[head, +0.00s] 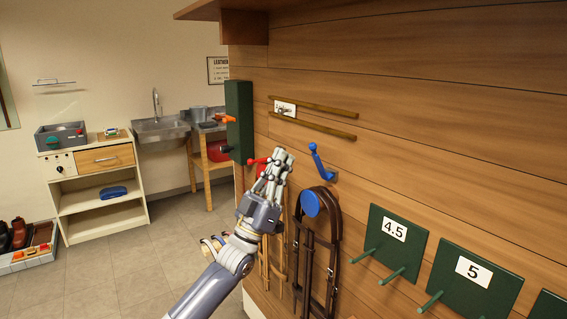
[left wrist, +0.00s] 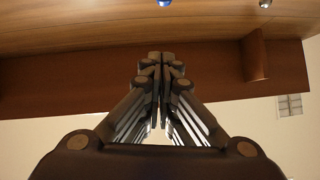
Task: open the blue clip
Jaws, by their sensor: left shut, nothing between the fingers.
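The blue clip (head: 320,162) is on the wooden wall, with its lever tilted up and away from its small base plate. My left gripper (head: 283,157) is shut and empty, just left of the blue clip in the head view and apart from it in the picture. In the left wrist view my closed fingers (left wrist: 160,58) meet with nothing between them. A small blue part (left wrist: 165,3) shows at that view's top edge; I cannot tell what it is.
A red part (head: 258,161) is just left of my fingers. Green pegged boards (head: 390,240) are at right, wooden rails (head: 315,107) above. The floor at left is mostly clear.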

